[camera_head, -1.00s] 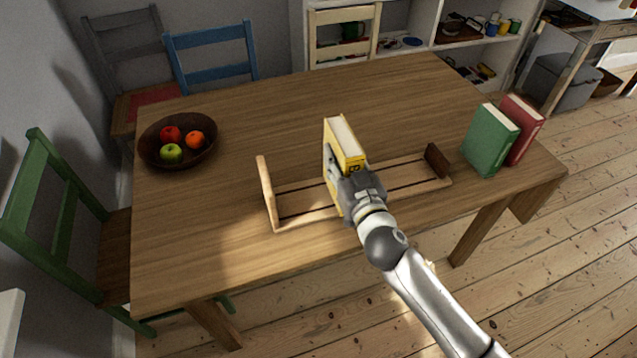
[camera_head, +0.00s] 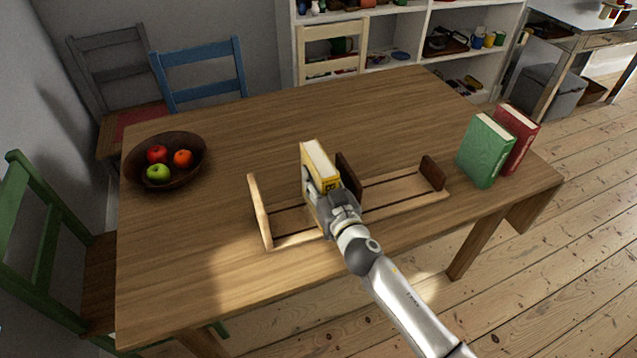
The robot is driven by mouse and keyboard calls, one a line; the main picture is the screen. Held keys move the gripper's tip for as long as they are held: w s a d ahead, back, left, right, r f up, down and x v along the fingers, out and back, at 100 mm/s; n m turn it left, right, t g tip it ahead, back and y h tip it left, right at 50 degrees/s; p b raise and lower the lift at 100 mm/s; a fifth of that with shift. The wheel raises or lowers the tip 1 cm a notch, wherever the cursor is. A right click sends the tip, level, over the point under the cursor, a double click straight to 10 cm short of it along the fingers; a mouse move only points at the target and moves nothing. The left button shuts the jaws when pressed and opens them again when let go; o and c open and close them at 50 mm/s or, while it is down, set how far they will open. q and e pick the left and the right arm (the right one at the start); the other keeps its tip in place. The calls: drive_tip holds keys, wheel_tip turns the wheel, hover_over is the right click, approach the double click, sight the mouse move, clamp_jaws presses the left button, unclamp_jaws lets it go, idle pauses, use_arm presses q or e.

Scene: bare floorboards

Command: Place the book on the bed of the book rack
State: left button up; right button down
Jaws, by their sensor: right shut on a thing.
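The yellow book (camera_head: 321,163) stands roughly upright over the left part of the wooden book rack (camera_head: 259,212). My right gripper (camera_head: 320,188) is shut on the book from the front. The rack has a light end board on the left, a dark upright divider (camera_head: 348,178) just right of the book, and a dark end board (camera_head: 433,173) on the right. The book's lower part is hidden by my gripper, so I cannot tell whether it touches the rack bed. My left gripper is not in view.
The rack lies on a wooden table (camera_head: 270,115). A green book (camera_head: 483,152) and a red book (camera_head: 517,138) stand at the table's right end. A dark bowl (camera_head: 183,178) of fruit is at the left. The middle back of the table is clear.

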drive_tip(key=shift+f, duration=0.35)
drive_tip(key=c, duration=1)
unclamp_jaws()
drive_tip(key=shift+f, duration=0.1)
drive_tip(key=shift+o, duration=0.2)
drive_tip(key=b+v, duration=0.1)
drive_tip(key=v, duration=1.1)
